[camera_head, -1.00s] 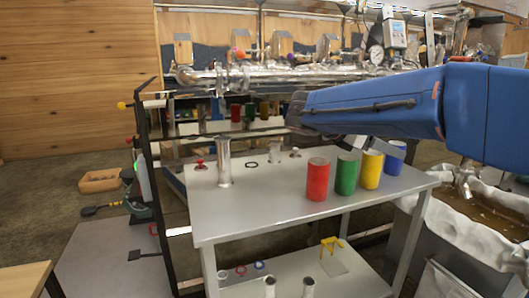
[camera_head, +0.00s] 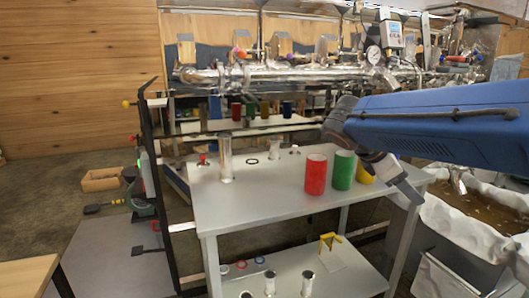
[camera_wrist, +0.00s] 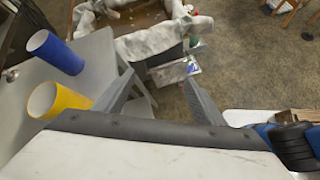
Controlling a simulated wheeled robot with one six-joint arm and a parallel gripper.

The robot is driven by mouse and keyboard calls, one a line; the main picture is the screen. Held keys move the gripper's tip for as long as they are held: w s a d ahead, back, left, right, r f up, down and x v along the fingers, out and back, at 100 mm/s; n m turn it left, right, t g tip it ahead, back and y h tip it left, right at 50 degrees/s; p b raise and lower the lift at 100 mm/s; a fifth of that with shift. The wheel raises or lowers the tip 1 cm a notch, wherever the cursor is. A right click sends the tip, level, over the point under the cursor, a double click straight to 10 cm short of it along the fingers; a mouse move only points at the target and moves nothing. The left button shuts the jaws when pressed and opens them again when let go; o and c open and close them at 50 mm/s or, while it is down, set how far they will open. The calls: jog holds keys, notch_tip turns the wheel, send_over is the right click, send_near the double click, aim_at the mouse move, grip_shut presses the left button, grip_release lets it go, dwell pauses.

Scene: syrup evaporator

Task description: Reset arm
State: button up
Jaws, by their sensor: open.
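My blue arm (camera_head: 440,125) reaches in from the right in the head view. My gripper (camera_head: 408,192) hangs at the table's right end, in front of the yellow cup (camera_head: 364,174). In the wrist view my gripper (camera_wrist: 158,78) is open, with nothing between its fingers. In the head view the red cup (camera_head: 316,175) and green cup (camera_head: 343,171) stand on the table, left of the gripper. The blue cup is hidden there.
The grey metal table (camera_head: 255,205) has a lower shelf with a yellow stand (camera_head: 330,242). A metal cylinder (camera_head: 225,158) stands at its left. A basin of brown liquid (camera_head: 475,208) sits to the right. Steel pipes (camera_head: 280,72) run behind.

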jog(key=s+a+f+m+t+y, duration=0.1)
jog(key=s+a+f+m+y, duration=0.2)
jog(key=s+f+m+y, duration=0.2)
jog(key=s+a+f+m+t+y, duration=0.1)
jog(key=s+a+f+m+y, duration=0.2)
jog(key=s+f+m, duration=0.8)
jog(key=s+f+y, duration=0.1)
jog(key=s+f, duration=0.1)
jog(key=s, duration=0.2)
jog(key=shift+s+a+t+y, duration=0.15)
jog(key=shift+a+t+y, duration=0.15)
jog(key=shift+a+y, duration=0.1)
